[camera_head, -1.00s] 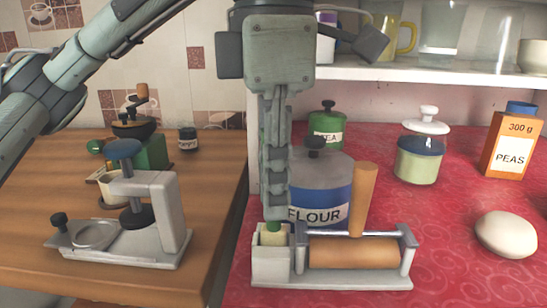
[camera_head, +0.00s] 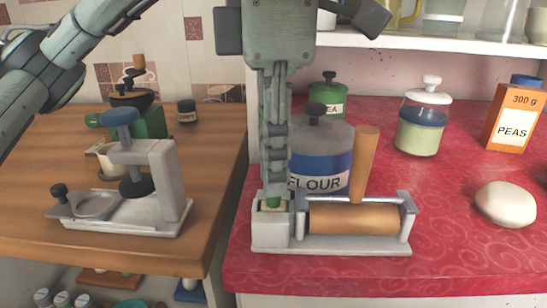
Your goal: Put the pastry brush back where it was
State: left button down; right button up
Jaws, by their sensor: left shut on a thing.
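The pastry brush (camera_head: 273,202) shows only as a small green part with a pale part below it. My left gripper (camera_head: 273,190) points straight down and is shut on it. The brush's lower end is at the open top of a small pale box holder (camera_head: 270,235), seemingly inside it. How deep it sits is hidden by the holder wall, and most of its upper part is hidden by the fingers. My right gripper is not in view.
Right beside the holder is a rack with a wooden rolling pin (camera_head: 352,219) and an upright wooden handle (camera_head: 365,160). A flour canister (camera_head: 325,165) stands close behind. A grey press (camera_head: 150,185) stands left on the wooden counter (camera_head: 215,150). The red counter (camera_head: 440,220) is clear at front right.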

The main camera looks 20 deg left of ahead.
pick_arm(q)
jog(key=shift+f, duration=0.25)
jog(key=c, duration=1.4)
grip_release()
notch_tip(320, 180, up, 12)
